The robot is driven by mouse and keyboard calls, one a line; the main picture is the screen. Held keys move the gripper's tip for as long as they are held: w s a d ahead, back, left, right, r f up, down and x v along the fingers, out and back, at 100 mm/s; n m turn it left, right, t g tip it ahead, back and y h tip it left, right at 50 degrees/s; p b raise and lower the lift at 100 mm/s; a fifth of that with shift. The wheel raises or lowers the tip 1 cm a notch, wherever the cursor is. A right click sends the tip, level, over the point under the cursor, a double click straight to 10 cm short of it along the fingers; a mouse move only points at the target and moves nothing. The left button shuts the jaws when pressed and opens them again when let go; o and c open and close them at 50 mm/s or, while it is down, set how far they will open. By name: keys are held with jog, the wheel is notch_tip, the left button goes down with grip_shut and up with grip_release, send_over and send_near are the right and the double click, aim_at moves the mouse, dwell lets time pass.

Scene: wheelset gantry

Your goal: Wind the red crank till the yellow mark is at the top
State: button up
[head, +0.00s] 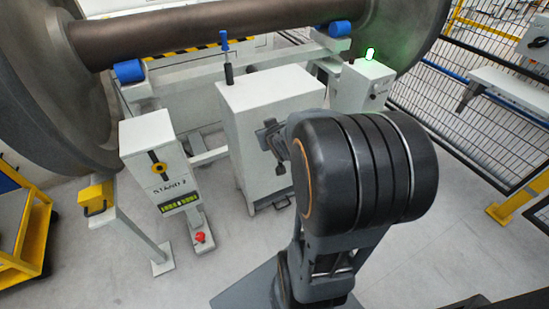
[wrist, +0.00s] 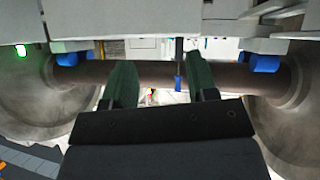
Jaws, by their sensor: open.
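No red crank can be made out for certain in either view; my arm hides part of the white cabinet (head: 258,100) in the head view. A small red knob (head: 199,237) sits low on the foot of the stand marked STAND 2 (head: 152,150). That stand's face has a round yellow-ringed dial (head: 159,167); I cannot tell whether it is the yellow mark. My gripper (head: 270,135) is before the cabinet, partly hidden by my arm. In the wrist view its two dark green fingers (wrist: 160,80) are apart, with nothing held between them.
A large wheelset with a brown axle (head: 180,22) rests at the back beside blue rollers (head: 130,71). A green lamp (head: 370,53) glows on a right-hand box. A yellow post-top box (head: 96,196) stands left. Mesh fencing (head: 480,95) bounds the right.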

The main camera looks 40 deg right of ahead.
jog(key=s+d+f+t+y+b, duration=0.1)
jog(key=d+f+t+b, duration=0.25)
jog(key=f+b, duration=0.4)
jog(key=d+f+t+b, duration=0.3)
jog(key=d+f+b, duration=0.2)
jog(key=f, duration=0.6)
jog(key=w+b, duration=0.1)
jog(key=w, duration=0.3)
jog(key=w+d, duration=0.1)
jog(key=w, duration=0.3)
jog(key=w+b, duration=0.1)
jog(key=w, duration=0.3)
jog(key=shift+w+d+r+b, duration=0.25)
jog(key=shift+w+r+b, duration=0.05)
jog(key=shift+w, duration=0.1)
jog(key=shift+c, duration=0.5)
grip_shut()
